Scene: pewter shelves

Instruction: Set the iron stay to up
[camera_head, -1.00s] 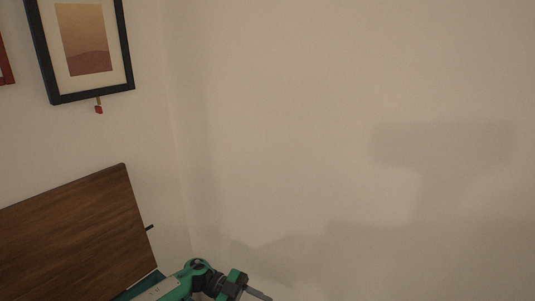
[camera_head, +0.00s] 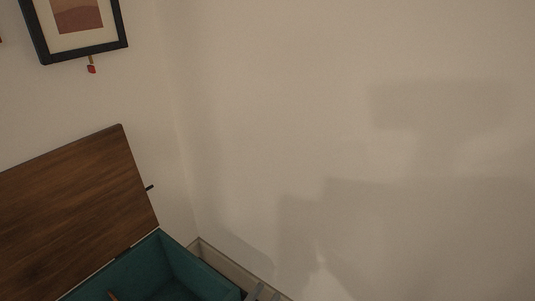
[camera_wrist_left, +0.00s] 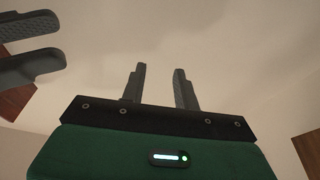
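A short dark piece (camera_head: 149,187) sticks out past the right edge of the raised wooden lid (camera_head: 75,205); I cannot tell whether it is the iron stay. The lid stands tilted up behind an open chest with a teal inside (camera_head: 185,275). Two more grey fingers, seemingly my right gripper (camera_wrist_left: 30,50), are apart at the upper left.
A light-coloured ledge or box rim (camera_head: 225,262) lies between the chest and the wall. A black-framed picture (camera_head: 80,30) hangs upper left, with a small red tag (camera_head: 91,69) below it. The wall (camera_head: 330,110) on the right is bare, with shadows.

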